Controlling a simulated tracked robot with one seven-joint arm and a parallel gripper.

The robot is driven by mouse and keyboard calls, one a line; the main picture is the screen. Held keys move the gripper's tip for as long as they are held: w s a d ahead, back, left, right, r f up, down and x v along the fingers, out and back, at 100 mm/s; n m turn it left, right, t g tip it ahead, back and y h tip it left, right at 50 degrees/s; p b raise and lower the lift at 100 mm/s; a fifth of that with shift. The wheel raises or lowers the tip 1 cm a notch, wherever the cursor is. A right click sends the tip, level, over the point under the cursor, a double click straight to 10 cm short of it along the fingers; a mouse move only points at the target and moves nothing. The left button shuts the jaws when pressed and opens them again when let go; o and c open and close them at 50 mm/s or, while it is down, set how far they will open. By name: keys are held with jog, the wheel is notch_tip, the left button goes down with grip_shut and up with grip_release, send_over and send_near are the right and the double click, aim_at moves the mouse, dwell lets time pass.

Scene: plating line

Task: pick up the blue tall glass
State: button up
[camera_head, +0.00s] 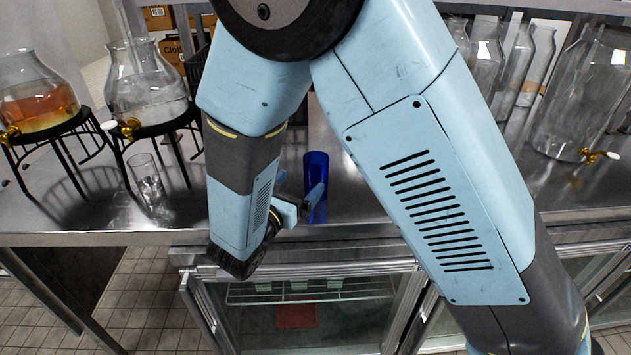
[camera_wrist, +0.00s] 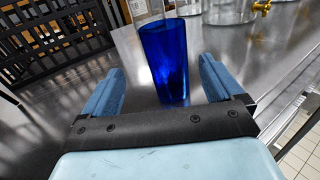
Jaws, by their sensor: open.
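The blue tall glass (camera_head: 316,180) stands upright on the metal counter, just beyond my gripper and partly hidden by it in the head view. In the wrist view the glass (camera_wrist: 166,62) stands ahead of and between the two fingers, nearer the line of the middle, with a gap on each side. My gripper (camera_head: 304,198) is open and empty, low over the counter near its front edge. Both light-blue fingers of my gripper (camera_wrist: 161,80) show in the wrist view. I cannot tell whether the fingertips reach past the glass's near side.
A clear glass (camera_head: 148,181) stands left on the steel counter (camera_head: 362,192). Dispensers with orange (camera_head: 38,95) and clear liquid (camera_head: 143,85) stand on black stands behind it. A large glass dispenser (camera_head: 578,100) is at right. A dark crate (camera_wrist: 52,42) shows in the wrist view.

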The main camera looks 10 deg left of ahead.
aim_at(308, 176)
jog(key=x, duration=0.4)
jog(key=shift+d, duration=0.1)
jog(key=shift+d+x, duration=0.15)
jog(key=shift+x, duration=1.2)
jog(key=shift+d+x, duration=0.15)
jog(key=shift+x, duration=1.25)
jog(key=shift+s, duration=0.1)
jog(key=c, duration=1.1)
jog(key=shift+c, duration=0.3)
jog(key=shift+r, duration=0.2)
